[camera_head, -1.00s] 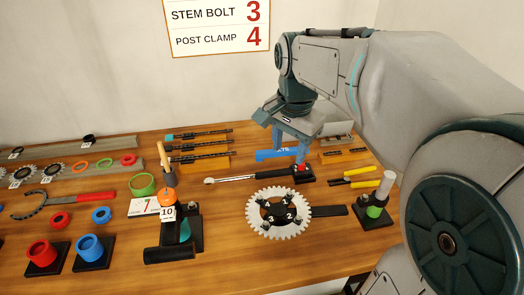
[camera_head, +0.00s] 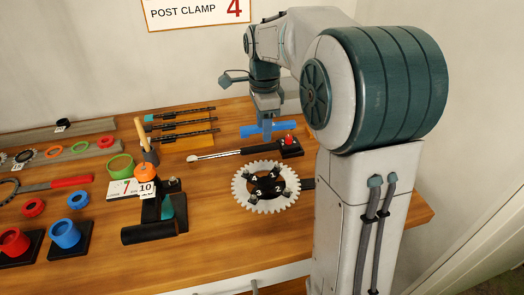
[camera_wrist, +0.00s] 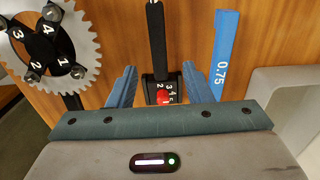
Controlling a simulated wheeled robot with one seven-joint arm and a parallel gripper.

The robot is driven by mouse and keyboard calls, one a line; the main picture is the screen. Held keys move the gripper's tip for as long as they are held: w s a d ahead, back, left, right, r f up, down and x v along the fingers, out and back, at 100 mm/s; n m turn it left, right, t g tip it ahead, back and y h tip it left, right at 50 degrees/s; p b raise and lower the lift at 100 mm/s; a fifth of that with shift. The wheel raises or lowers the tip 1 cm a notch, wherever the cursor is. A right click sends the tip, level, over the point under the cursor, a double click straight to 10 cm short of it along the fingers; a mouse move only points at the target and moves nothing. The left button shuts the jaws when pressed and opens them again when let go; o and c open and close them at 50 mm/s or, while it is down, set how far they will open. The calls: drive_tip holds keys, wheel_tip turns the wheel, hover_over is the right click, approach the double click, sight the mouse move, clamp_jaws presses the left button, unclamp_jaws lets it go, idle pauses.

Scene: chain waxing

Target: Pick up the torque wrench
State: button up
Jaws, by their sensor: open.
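The torque wrench (camera_head: 228,153) lies on the wooden table, its silver head to the left and its black handle to the right. The handle meets a black block with a red knob (camera_head: 289,139). In the wrist view, the black handle (camera_wrist: 156,35) runs down to the block, and numbers show beside the red knob (camera_wrist: 163,97). My gripper (camera_wrist: 159,73) is open and empty, with a blue finger on each side of the handle and block. In the head view my gripper (camera_head: 267,125) hangs behind the wrench's handle end. I cannot tell its exact height.
A blue gauge strip marked 0.75 (camera_wrist: 224,50) lies close beside my right-hand finger in the wrist view. A toothed chainring (camera_head: 240,187) lies in front of the wrench. Several dark rods (camera_head: 185,125) lie behind it. An orange-topped holder (camera_head: 147,172) stands to the left.

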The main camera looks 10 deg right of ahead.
sight(262, 146)
drive_tip(key=shift+a+f, duration=0.15)
drive_tip(key=shift+f, duration=1.4)
drive_tip(key=shift+a+f, duration=0.15)
drive_tip(key=shift+f, duration=1.35)
clamp_jaws()
